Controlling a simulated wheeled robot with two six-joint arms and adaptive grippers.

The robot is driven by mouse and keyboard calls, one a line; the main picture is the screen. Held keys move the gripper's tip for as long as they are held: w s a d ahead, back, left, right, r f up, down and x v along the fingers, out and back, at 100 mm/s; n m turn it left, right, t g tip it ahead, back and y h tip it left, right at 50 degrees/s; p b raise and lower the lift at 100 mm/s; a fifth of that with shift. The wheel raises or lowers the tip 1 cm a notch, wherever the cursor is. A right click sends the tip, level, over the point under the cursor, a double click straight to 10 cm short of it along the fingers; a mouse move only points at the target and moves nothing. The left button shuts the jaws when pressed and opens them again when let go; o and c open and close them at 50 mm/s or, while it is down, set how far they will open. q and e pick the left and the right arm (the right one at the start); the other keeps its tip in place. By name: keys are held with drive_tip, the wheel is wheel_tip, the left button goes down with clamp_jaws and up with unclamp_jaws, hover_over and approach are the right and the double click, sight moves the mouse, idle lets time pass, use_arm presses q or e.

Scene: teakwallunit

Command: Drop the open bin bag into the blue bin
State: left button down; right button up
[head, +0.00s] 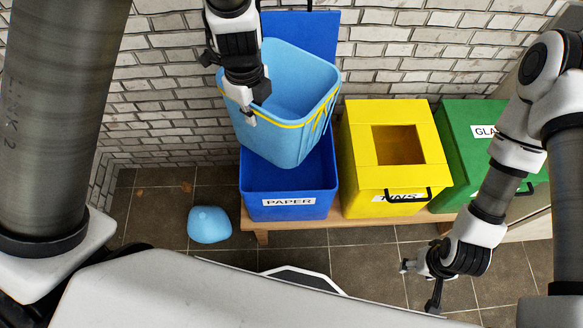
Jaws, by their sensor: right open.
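The open bin bag (285,138) is light blue with a yellow band around its wide mouth. It hangs over the blue bin (290,195) labelled PAPER, its lower end overlapping the bin's opening from this view. How far its base reaches inside is unclear. My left gripper (248,112) comes down from the top and is shut on the bag's left rim. My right gripper (422,284) is open and empty, low at the right, in front of the bins and away from the bag.
The blue bin's raised lid (318,28) stands behind the bag. A yellow TINS bin (380,185) and a green bin (465,135) stand to the right on a wooden bench (350,222). A closed light blue bag (208,224) lies on the tiled floor. A brick wall is behind.

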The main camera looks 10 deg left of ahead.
use_arm(q)
drive_tip(key=f+b, duration=0.1)
drive_tip(key=f, duration=0.1)
drive_tip(key=f+b, duration=0.1)
drive_tip(key=f, duration=0.2)
drive_tip(key=shift+w+d+f+b, duration=0.15)
drive_tip(key=shift+w+d+b, duration=0.05)
drive_tip(key=shift+b, duration=0.15)
drive_tip(key=c, duration=1.2)
unclamp_jaws()
drive_tip(key=shift+c, duration=0.2)
wheel_tip(320, 180, up, 12)
hover_over(257, 127)
drive_tip(key=shift+w+a, duration=0.2)
drive_tip(key=shift+w, duration=0.25)
